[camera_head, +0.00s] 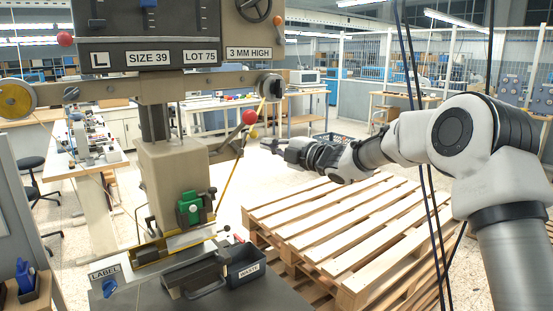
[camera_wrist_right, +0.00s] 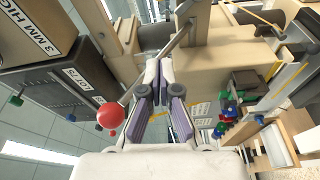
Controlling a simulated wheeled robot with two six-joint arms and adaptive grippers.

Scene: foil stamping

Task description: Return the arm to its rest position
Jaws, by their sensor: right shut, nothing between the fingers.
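My right arm (camera_head: 455,135) comes in from the right of the head view, reaching left above the wooden pallet. Its gripper (camera_head: 270,146) is just right of the stamping machine (camera_head: 165,165), near the lever's red ball (camera_head: 250,117). In the right wrist view the gripper's fingers (camera_wrist_right: 160,72) are together with nothing between them. The red ball (camera_wrist_right: 110,116) shows there left of the fingers, and its metal rod passes beyond the fingertips. I cannot tell whether the fingers touch the rod. My left gripper is not in view.
The wooden pallet (camera_head: 345,224) lies below my right arm. The WASTE bin (camera_head: 246,268) and LABEL plate (camera_head: 104,272) are at the machine's base. Open floor and workbenches lie behind.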

